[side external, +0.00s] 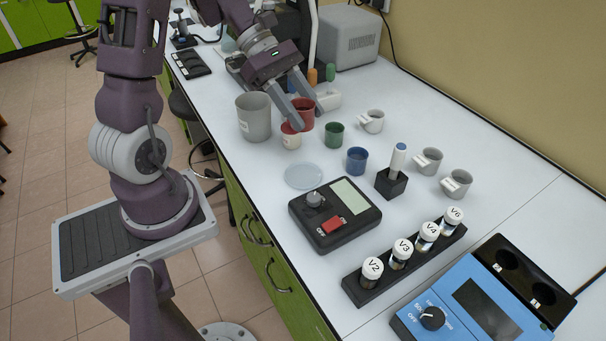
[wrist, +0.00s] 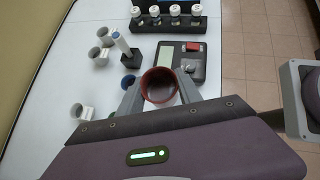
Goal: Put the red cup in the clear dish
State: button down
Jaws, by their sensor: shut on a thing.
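The red cup (side external: 304,115) is between the fingers of my gripper (side external: 308,117), which is shut on it. In the wrist view the red cup (wrist: 159,86) shows from above, upright and with its mouth open, one finger on each side. I cannot tell whether its base touches the counter. The clear dish (side external: 304,176) lies flat and empty on the counter, nearer the front edge than the cup. I cannot make out the dish in the wrist view.
A green cup (side external: 334,134) and a blue cup (side external: 357,160) stand to the right. A black scale (side external: 335,236) sits beside the dish.

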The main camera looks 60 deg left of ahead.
aim_at(303, 175)
notch_tip(303, 175, down, 14)
jog(key=shift+r, duration=0.1)
dwell(0.4)
jog(key=c, duration=0.8)
grip_release()
